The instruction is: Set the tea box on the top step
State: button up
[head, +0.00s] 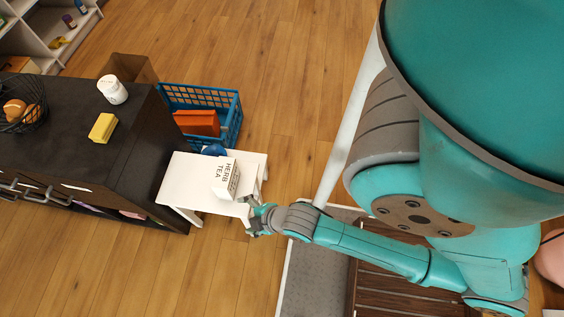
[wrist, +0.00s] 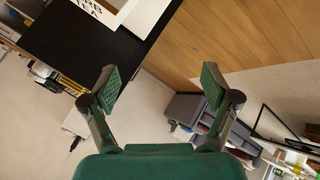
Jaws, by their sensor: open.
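The tea box (head: 225,178), white with "HERB TEA" lettering, sits at the right part of a small white step stool (head: 185,183). Part of the lettered box (wrist: 94,9) shows at the top edge of the wrist view, with a white surface (wrist: 146,14) beside it. My gripper (head: 252,222) is beside the stool's near right corner, close to the box but apart from it. In the wrist view my gripper (wrist: 160,84) has its fingers spread wide with nothing between them.
A blue crate (head: 225,103) holding an orange item (head: 197,122) stands behind the stool. Wooden floor in front is clear.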

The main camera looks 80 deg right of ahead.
jog(key=s+a+r+m+t+y, duration=0.1)
jog(key=s+a+r+m+t, duration=0.1)
jog(key=s+r, duration=0.3)
jog(key=s+a+r+m+t, duration=0.2)
jog(key=s+r+m+t, duration=0.2)
jog(key=r, duration=0.9)
jog(key=shift+s+a+r+m+y, duration=0.2)
jog(key=shift+s+a+m+y, duration=0.15)
jog(key=shift+s+m, duration=0.55)
